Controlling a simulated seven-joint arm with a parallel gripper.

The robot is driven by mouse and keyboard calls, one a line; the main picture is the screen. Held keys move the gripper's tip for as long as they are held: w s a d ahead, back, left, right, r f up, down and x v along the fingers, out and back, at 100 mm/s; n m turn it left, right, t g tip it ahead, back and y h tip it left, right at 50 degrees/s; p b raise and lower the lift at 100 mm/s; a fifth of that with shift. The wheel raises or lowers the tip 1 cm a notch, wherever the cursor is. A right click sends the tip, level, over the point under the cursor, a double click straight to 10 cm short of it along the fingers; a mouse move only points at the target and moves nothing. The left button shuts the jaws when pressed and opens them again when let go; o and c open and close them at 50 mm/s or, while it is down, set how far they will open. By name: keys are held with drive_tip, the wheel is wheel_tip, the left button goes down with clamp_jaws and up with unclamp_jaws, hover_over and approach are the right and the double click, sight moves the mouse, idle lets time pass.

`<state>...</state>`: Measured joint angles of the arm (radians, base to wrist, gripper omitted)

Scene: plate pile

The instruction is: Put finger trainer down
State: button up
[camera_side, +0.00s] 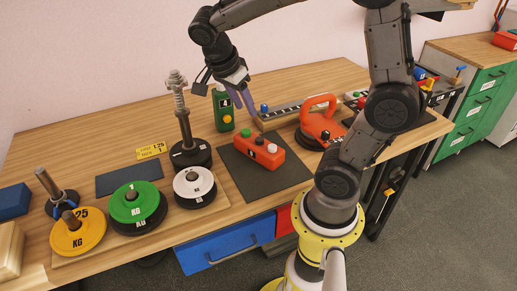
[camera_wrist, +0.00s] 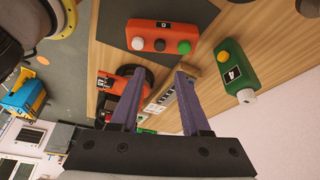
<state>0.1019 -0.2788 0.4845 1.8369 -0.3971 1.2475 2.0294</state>
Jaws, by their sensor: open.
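No label names the finger trainer; two button blocks could fit. An orange-red block (camera_side: 259,151) with several round buttons lies on a dark mat (camera_side: 285,176); it also shows at the top of the wrist view (camera_wrist: 158,39). A green block (camera_side: 223,109) with a label and buttons is at the back, beside my gripper; it also shows at the right of the wrist view (camera_wrist: 236,70). My gripper (camera_side: 246,110) has its purple fingers spread, with nothing held between the fingertips (camera_wrist: 160,72). I cannot tell whether a finger touches the green block.
A long rail (camera_side: 298,114) lies right of my gripper, near an orange-handled tool (camera_side: 318,121). A weight post (camera_side: 187,135) stands left. Yellow (camera_side: 78,240), green (camera_side: 137,204) and white (camera_side: 194,184) discs are at the front left. A bare dark mat (camera_side: 128,177) lies behind them.

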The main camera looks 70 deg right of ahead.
sight(259, 139)
drive_tip(key=x, duration=1.3)
drive_tip(key=shift+f, duration=0.2)
clamp_jaws()
idle(1.0)
